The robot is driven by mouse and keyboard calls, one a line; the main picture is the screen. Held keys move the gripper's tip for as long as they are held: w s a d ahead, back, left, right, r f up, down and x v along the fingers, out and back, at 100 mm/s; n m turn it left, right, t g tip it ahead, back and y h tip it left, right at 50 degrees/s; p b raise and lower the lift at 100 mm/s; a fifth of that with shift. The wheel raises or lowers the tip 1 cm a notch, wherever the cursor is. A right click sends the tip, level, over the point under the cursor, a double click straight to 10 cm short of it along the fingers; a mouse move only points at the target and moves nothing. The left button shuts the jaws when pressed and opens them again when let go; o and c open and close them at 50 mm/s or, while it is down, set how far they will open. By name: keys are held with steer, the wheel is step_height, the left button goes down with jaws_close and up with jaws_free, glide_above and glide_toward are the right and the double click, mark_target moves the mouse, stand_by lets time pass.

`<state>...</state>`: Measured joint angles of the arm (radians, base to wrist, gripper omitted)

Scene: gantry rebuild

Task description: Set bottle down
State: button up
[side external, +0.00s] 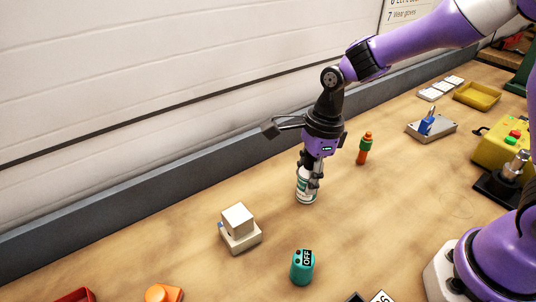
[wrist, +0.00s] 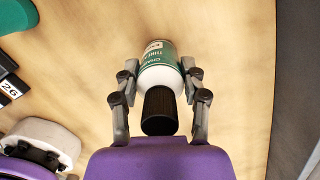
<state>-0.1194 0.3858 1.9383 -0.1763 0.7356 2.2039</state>
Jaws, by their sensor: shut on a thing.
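The bottle (side external: 306,192) is white and green, with a dark cap that shows in the wrist view. My gripper (side external: 309,178) points down over the middle of the wooden table and is shut on the bottle. In the side view the bottle is close to upright, with its base at or just above the table; I cannot tell whether it touches. In the wrist view the bottle (wrist: 158,68) lies between the two fingers of my gripper (wrist: 158,82), its cap toward my palm. The fingers partly hide its sides.
White blocks (side external: 239,228) and a teal OFF piece (side external: 303,267) stand in front of the bottle. An orange and green peg (side external: 365,147) stands behind right. A grey plate with a blue part (side external: 431,126), yellow tray (side external: 477,96) and yellow box (side external: 505,144) are right. A grey ledge (side external: 130,211) runs behind.

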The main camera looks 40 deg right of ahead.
steer(key=o, duration=1.2)
steer(key=shift+c, duration=0.2)
step_height(320, 180, up, 12)
steer(key=d, duration=0.2)
steer(key=s+d+n+t, duration=0.2)
steer(key=s+n, duration=0.3)
steer(key=n, duration=0.6)
steer(key=s+d+r+n+t+h, duration=0.1)
steer(key=s+d+n+t, duration=0.2)
steer(key=s+n, duration=0.3)
steer(key=shift+s+r+n+h, duration=0.2)
steer(key=shift+n+h, duration=0.1)
steer(key=shift+n, duration=2.4)
steer(key=shift+d, duration=0.1)
